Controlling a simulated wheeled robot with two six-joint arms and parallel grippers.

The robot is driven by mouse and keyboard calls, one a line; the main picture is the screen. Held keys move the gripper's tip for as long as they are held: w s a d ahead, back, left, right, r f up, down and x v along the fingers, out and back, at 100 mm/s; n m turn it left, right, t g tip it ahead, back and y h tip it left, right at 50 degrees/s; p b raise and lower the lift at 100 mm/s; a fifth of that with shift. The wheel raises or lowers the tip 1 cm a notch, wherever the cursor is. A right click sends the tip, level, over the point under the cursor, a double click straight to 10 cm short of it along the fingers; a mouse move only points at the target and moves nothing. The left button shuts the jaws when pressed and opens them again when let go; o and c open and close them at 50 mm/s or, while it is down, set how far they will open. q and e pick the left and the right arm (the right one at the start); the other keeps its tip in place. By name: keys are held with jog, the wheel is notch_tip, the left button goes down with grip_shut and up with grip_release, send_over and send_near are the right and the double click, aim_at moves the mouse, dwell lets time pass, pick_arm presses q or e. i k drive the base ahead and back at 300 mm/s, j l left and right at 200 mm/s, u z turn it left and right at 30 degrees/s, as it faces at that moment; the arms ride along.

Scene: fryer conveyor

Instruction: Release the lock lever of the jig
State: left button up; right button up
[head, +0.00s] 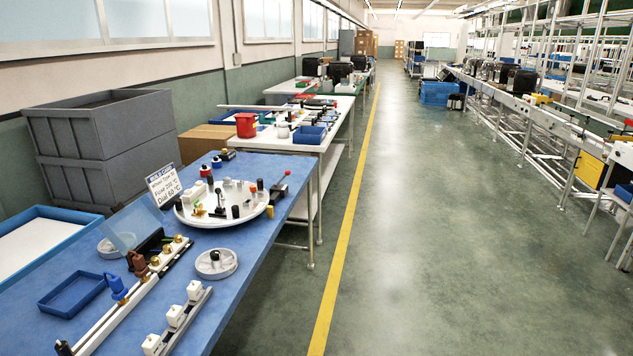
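A round white plate (190,217) stands on the blue table (262,238), with several small black, white and yellow parts on it. At its right edge is a lever with a red knob (287,173) and a dark base (278,192). The lever tilts up and to the right. It looks like the jig's lock lever, but I cannot tell whether it is locked. Neither of my grippers is in view.
A sign card (163,184) stands left of the plate. A round grey dial (216,272), a rail with valves (132,308), white blocks on a strip (175,315) and a blue tray (48,303) occupy the near table. Open floor (430,240) lies to the right.

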aim_at(287, 172)
jog(key=i+j+u, duration=0.1)
jog(key=i, duration=0.3)
jog(key=i+l+z, duration=0.1)
jog(key=i+l, duration=0.2)
jog(key=i, duration=0.2)
jog(key=i+l+z, duration=0.1)
jog(key=i+l, duration=0.15)
jog(key=i, duration=0.25)
jog(key=i+l, duration=0.2)
jog(key=i, duration=0.3)
jog(key=i+l+z, duration=0.15)
jog(key=i, duration=0.4)
jog(key=l, duration=0.1)
